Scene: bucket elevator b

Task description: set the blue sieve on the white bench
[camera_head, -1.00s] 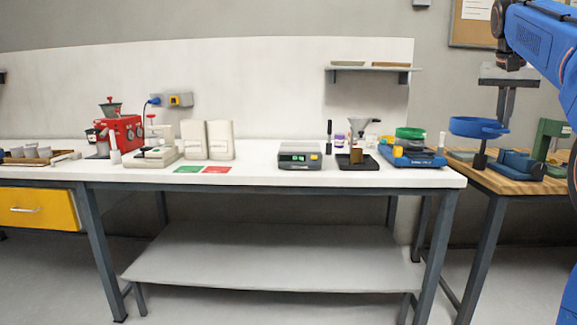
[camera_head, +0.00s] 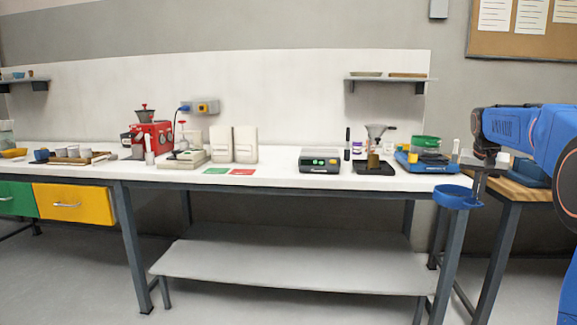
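The blue sieve (camera_head: 456,197) is a shallow round bowl shape at the right of the head view. My gripper (camera_head: 477,188) is shut on the sieve's right side, with the arm reaching in from the right edge. The sieve hangs in the air, seen in front of the white bench's right leg and below the level of its top in the picture. The white bench (camera_head: 280,181) runs across the middle, and its right end is just left of and above the sieve. The fingertips are small and partly hidden by the sieve.
The right end of the bench top holds a blue device with a green bowl (camera_head: 425,155), a funnel stand (camera_head: 375,150) and a grey scale (camera_head: 320,161). The front strip around the green and red cards (camera_head: 230,171) is mostly clear. A wooden table (camera_head: 520,190) stands at right.

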